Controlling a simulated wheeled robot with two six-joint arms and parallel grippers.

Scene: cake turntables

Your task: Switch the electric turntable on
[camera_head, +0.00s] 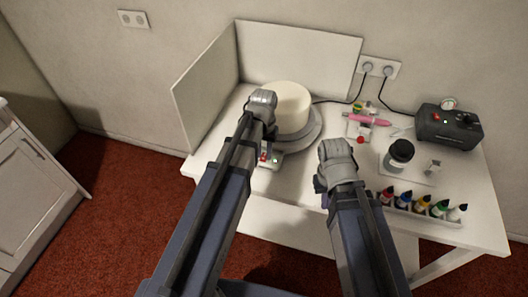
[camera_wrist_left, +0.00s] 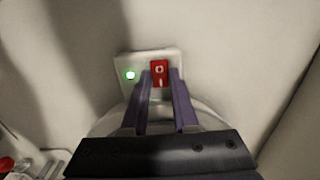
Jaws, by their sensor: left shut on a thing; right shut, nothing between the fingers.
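The electric turntable (camera_head: 311,140) stands on the white table with a plain cream cake (camera_head: 291,103) on it. Its control panel, partly behind my left arm, carries a red rocker switch (camera_wrist_left: 159,69) marked O and I and a green lamp (camera_wrist_left: 130,75) that glows. The lamp also shows in the head view (camera_head: 275,159). My left gripper (camera_wrist_left: 160,88) has its two purple fingers at either side of the switch and is shut on it. In the head view its fingers are hidden by the arm. My right gripper (camera_head: 323,196) is shut and empty, mostly hidden by its wrist.
White boards stand behind and left of the turntable. To the right are a pink tool (camera_head: 368,119), a dark jar (camera_head: 399,154), a row of colour bottles (camera_head: 421,203) and a black compressor (camera_head: 448,128). Cables run to a wall socket (camera_head: 380,67).

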